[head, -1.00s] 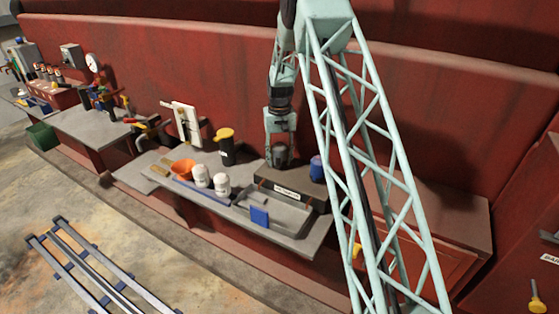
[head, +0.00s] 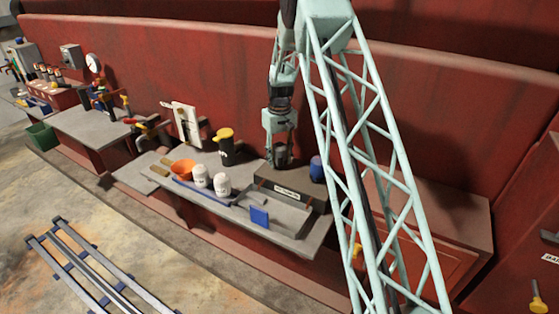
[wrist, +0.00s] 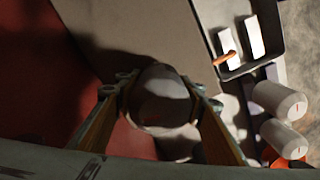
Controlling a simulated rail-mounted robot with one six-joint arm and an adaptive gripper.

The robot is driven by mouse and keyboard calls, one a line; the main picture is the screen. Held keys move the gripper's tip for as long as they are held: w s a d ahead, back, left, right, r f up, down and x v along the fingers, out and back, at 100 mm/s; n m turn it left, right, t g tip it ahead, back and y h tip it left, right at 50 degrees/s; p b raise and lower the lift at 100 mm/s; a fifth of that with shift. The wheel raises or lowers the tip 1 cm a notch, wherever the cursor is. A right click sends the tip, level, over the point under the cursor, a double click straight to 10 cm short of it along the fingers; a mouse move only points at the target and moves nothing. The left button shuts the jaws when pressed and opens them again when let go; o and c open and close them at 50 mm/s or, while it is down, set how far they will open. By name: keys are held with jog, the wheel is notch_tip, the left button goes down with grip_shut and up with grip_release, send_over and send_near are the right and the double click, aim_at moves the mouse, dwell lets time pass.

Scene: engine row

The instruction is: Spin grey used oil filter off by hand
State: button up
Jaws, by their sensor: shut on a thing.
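The grey oil filter (head: 281,157) is upright at the back of the bench, beside the dark labelled block (head: 283,191). My gripper (head: 280,148) comes down on it from above. In the wrist view the filter's round grey end (wrist: 160,92) sits between my two fingers, one on each side. My gripper (wrist: 160,105) is shut on it. The fingers hide parts of its sides, and its lower end and seat cannot be seen clearly.
A blue cylinder (head: 317,168) stands close right. A grey tray (head: 286,217) with a blue piece (head: 260,216) lies in front.

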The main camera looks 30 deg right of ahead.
aim_at(280, 144)
jog(key=shift+n, duration=1.7)
jog(key=shift+n, duration=0.3)
jog(key=shift+n+b, duration=0.4)
jog(key=shift+n, duration=1)
jog(key=o, duration=1.1)
jog(key=shift+r, duration=0.1)
jog(key=shift+r, duration=5.95)
